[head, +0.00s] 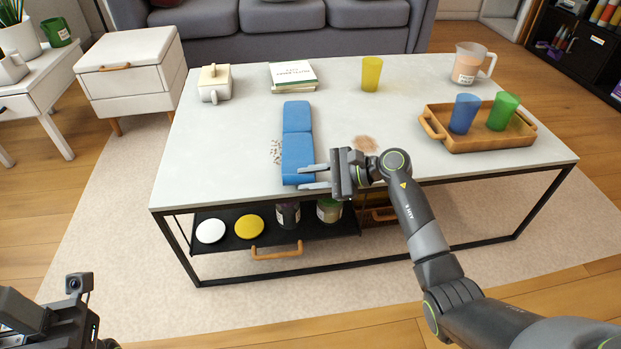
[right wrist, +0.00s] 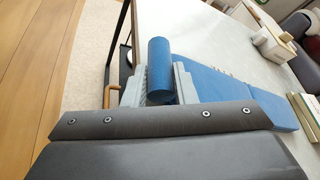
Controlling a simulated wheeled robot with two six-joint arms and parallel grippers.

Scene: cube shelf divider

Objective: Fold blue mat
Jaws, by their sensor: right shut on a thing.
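The blue mat (head: 296,155) lies lengthwise on the white table, left of the middle, with a crease between its far and near parts. Its near end is by the table's front edge. My right gripper (head: 308,178) is at that near end, its fingers shut on the mat from the right. In the right wrist view a rounded blue end of the mat (right wrist: 160,70) is between the two grey fingers, and more blue mat (right wrist: 275,108) stretches away to the right. Part of my left arm shows at the lower left of the head view, without its fingers.
Dark crumbs lie left of the mat and a brownish patch (head: 365,144) to its right. Books (head: 292,76), a yellow cup (head: 371,74), a lidded white pot (head: 214,83), a jug (head: 470,63) and a wooden tray (head: 480,145) with blue and green cups stand around. An open drawer (head: 275,240) is below.

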